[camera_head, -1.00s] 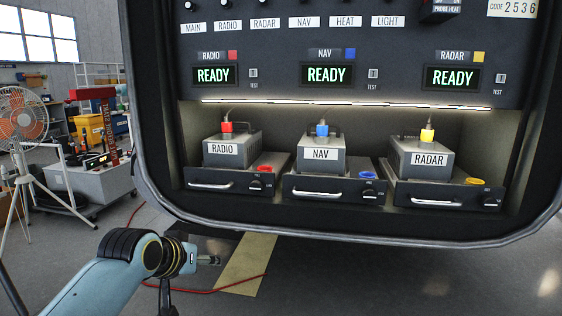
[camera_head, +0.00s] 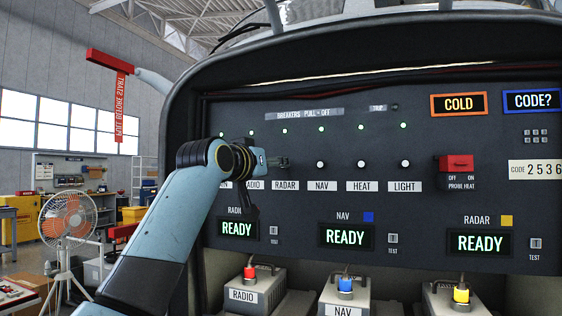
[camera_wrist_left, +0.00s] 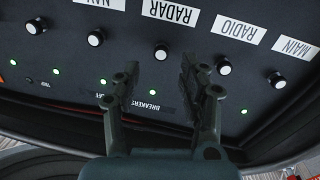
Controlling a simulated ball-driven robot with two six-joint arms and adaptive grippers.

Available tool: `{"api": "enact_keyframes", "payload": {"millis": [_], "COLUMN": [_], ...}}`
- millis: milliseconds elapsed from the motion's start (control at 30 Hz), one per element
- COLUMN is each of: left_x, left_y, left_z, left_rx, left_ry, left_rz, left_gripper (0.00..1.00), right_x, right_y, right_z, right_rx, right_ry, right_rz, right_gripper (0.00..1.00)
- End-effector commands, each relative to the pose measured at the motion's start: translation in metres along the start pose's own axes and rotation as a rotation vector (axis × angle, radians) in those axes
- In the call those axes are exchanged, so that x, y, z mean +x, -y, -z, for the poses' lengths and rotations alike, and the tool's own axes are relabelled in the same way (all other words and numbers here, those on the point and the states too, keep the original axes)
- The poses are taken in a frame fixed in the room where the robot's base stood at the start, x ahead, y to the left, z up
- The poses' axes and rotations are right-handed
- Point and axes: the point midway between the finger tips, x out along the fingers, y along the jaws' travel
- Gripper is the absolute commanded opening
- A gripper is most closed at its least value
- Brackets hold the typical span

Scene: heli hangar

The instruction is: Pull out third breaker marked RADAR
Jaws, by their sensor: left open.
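The RADAR breaker is a white-tipped knob (camera_wrist_left: 161,52) on the dark panel, third from the MAIN end. In the left wrist view, which is upside down, it shows just beyond and between my open fingertips. My left gripper (camera_wrist_left: 160,76) is open and empty; its fingers point at the panel. In the head view, the left gripper (camera_head: 280,163) is in front of the RADAR breaker and hides it. The RADAR label (camera_head: 286,186) shows below it. My right gripper is not in view.
The NAV knob (camera_head: 320,164), HEAT knob (camera_head: 362,164) and LIGHT knob (camera_head: 405,163) stand to the right. The RADIO knob (camera_wrist_left: 224,67) is close beside one finger. A red-covered probe heat switch (camera_head: 456,163) is farther right. Green lights glow above the breakers.

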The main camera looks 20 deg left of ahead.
Motion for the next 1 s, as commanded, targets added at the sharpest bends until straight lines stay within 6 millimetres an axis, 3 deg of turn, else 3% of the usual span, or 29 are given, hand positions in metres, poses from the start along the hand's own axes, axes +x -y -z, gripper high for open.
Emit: {"api": "enact_keyframes", "payload": {"millis": [100, 300, 667, 1000], "left_x": [0.022, 0.044, 0.049, 0.049], "left_y": [-0.001, 0.0, 0.0, 0.0], "left_z": [0.002, 0.001, -0.001, 0.0], "left_rx": [0.0, 0.0, 0.001, 0.0], "left_ry": [0.002, 0.001, 0.0, 0.0], "left_rz": [0.0, 0.0, 0.001, 0.001], "left_gripper": [0.42, 0.42, 0.42, 0.0], "right_x": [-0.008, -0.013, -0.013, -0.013], "right_y": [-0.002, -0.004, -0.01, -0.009], "right_z": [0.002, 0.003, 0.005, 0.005], "right_rx": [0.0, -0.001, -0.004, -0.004], "right_ry": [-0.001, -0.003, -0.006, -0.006], "right_rz": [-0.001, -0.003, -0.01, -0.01], "right_gripper": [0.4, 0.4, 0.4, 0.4]}}
